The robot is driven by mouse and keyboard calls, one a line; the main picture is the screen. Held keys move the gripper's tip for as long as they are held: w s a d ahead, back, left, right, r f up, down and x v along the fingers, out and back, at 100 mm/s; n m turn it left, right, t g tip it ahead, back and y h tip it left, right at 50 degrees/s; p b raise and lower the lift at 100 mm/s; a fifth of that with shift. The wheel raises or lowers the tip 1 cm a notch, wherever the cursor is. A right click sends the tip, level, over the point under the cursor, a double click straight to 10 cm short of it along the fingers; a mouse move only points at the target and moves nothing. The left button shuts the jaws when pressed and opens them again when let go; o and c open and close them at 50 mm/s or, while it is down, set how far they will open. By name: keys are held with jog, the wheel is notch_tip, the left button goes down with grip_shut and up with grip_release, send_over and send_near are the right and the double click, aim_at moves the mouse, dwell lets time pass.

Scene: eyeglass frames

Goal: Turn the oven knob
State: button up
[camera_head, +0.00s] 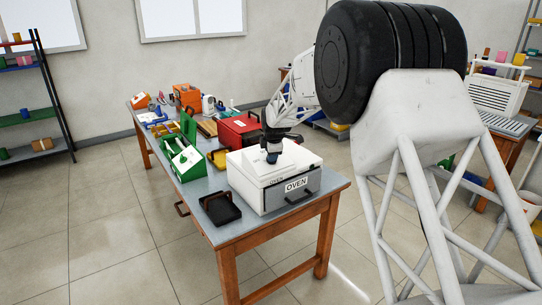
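The oven (250,193) is a white box with a grey front panel and an "OVEN" label, on the near end of the table. A dark handle shows low on its front. My gripper (272,158) is dark and points down over the oven's white top. Whether it touches the oven is too small to tell, and so is whether its fingers are open or shut. I cannot make out the oven knob; it may be hidden by my gripper or too small to see.
A black tray (220,208) lies left of the oven on the table (250,232). A green box (184,160) and a red box (238,131) stand behind it. More tools fill the far end. Shelves (35,100) stand at the left wall. The floor left of the table is clear.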

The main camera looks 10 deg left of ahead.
jog(key=v, duration=0.6)
dwell(0.3)
jog(key=shift+s+d+r, duration=0.1)
jog(key=s+d+r+m, duration=0.4)
jog(key=s+d, duration=0.4)
jog(key=s, duration=0.1)
jog(key=s+d+r+m+h, duration=0.1)
jog(key=s+d+r+m, duration=0.3)
jog(key=s+d, duration=0.45)
jog(key=s+d+r+m, duration=0.3)
jog(key=s+d+r, duration=0.1)
jog(key=s+d, duration=0.4)
jog(key=s+d+f+m, duration=0.2)
jog(key=s+d+m, duration=0.1)
jog(key=s, duration=0.8)
jog(key=s+d+f+m+g, duration=0.1)
jog(key=s+d+m, duration=0.3)
jog(key=s, duration=0.8)
jog(key=s+d+f+m+h, duration=0.1)
jog(key=s+d+f+m, duration=0.2)
jog(key=s, duration=0.8)
jog(key=shift+s+d+f+m+g, duration=0.25)
jog(key=shift+d+m+g, duration=0.25)
jog(key=shift+m, duration=0.5)
